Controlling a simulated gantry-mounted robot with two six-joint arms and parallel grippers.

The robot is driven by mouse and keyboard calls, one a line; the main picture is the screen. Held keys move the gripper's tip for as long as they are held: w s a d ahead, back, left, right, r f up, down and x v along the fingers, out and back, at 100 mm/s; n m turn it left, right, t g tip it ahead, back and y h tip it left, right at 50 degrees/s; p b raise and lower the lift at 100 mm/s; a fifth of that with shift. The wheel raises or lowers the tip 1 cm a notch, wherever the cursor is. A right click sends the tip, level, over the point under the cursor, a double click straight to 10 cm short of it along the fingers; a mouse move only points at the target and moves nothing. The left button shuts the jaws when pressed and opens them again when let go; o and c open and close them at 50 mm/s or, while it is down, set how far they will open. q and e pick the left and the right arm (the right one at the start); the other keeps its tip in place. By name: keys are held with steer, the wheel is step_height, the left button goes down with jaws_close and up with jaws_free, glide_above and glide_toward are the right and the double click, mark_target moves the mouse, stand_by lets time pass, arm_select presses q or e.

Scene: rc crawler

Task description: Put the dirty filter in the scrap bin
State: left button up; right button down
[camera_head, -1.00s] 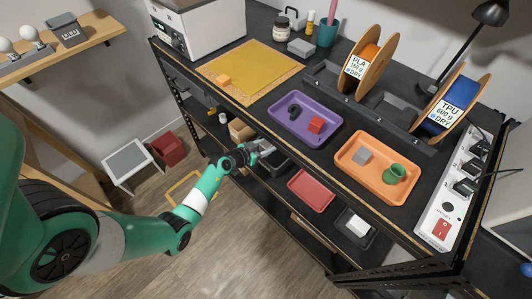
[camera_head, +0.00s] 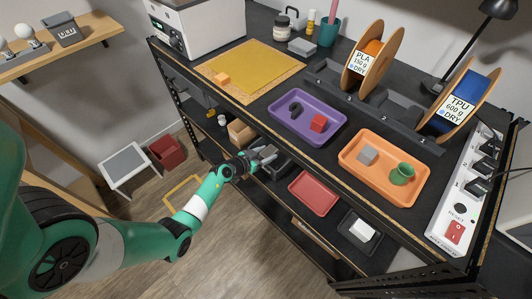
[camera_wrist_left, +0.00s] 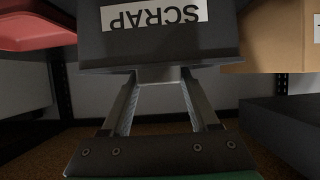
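My left gripper (camera_head: 267,154) is at the scrap bin (camera_head: 283,168), a dark open container on the lower shelf. In the left wrist view the bin (camera_wrist_left: 155,42) shows an upside-down SCRAP label, and the gripper fingers (camera_wrist_left: 160,88) reach to its rim. A grey piece (camera_wrist_left: 159,75), which looks like the dirty filter, fills the gap between the fingertips at the rim. It is mostly hidden, and its contact with the bin is unclear. The right gripper is not in view.
A cardboard box (camera_head: 241,132) stands left of the bin, and a red tray (camera_head: 314,192) lies right of it. A black tray with a white block (camera_head: 362,229) is further right. The worktop above carries a purple tray (camera_head: 337,137) and an orange tray (camera_head: 404,196).

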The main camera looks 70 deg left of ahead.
arm_select(q)
steer(key=shift+o, duration=1.3)
steer(key=shift+r, duration=0.1)
steer(key=shift+r, duration=0.35)
steer(key=shift+s+d+r+p, duration=0.2)
steer(key=shift+s+r+p, duration=0.35)
steer(key=shift+p, duration=0.05)
steer(key=shift+s+d+r+p, duration=0.2)
steer(key=shift+s+r+p, duration=0.35)
steer(key=shift+p, duration=0.05)
steer(key=p+v, duration=0.3)
steer(key=v, duration=0.6)
steer(key=shift+d+f, duration=0.15)
steer(key=shift+f, duration=0.1)
steer(key=shift+s, duration=0.15)
